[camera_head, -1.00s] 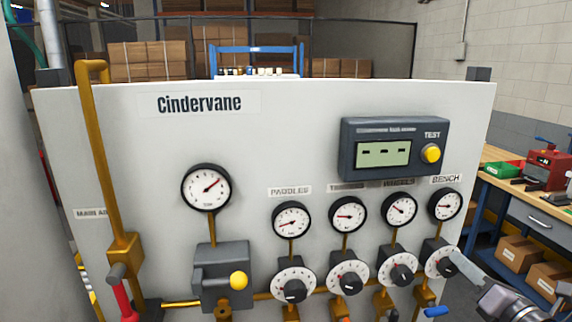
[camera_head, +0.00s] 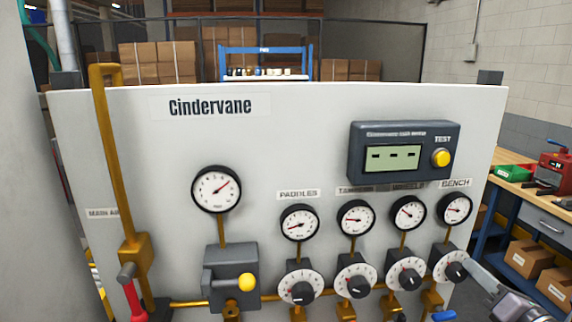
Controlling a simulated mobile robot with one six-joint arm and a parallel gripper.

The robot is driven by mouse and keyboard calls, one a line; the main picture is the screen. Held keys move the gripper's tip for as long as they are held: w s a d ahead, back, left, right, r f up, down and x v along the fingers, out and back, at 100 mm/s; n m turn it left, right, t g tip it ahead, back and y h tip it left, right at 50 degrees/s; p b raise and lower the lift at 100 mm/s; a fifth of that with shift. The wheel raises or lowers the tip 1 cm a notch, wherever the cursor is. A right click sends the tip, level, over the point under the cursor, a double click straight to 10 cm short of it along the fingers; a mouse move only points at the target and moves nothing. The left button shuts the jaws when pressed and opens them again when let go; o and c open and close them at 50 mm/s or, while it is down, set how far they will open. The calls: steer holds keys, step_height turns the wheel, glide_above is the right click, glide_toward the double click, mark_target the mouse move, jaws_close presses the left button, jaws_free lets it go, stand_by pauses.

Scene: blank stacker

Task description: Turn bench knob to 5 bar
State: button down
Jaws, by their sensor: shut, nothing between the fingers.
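The bench knob (camera_head: 457,272) is a black knob on a white dial, at the right end of the row of knobs on the grey panel. The bench gauge (camera_head: 454,210) sits above it under the BENCH label (camera_head: 456,183); its needle points left, and its numbers are too small to read. My gripper (camera_head: 474,268) comes in from the lower right, shut and empty, with its tip close beside the right of the bench knob. I cannot tell whether it touches the knob.
Other knobs, such as the paddles knob (camera_head: 302,291), stand in a row to the left. A tester box with a yellow TEST button (camera_head: 441,158) is above. A blue handle (camera_head: 444,315) lies below the bench knob. A workbench (camera_head: 541,208) stands at right.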

steer(key=shift+d+f, duration=0.35)
steer(key=shift+d, duration=0.2)
steer(key=shift+d+f, duration=0.15)
steer(key=shift+f, duration=0.15)
steer(key=s, duration=0.4)
steer(key=s+d, duration=0.1)
steer(key=shift+s+r, duration=0.3)
steer(key=shift+s, duration=0.1)
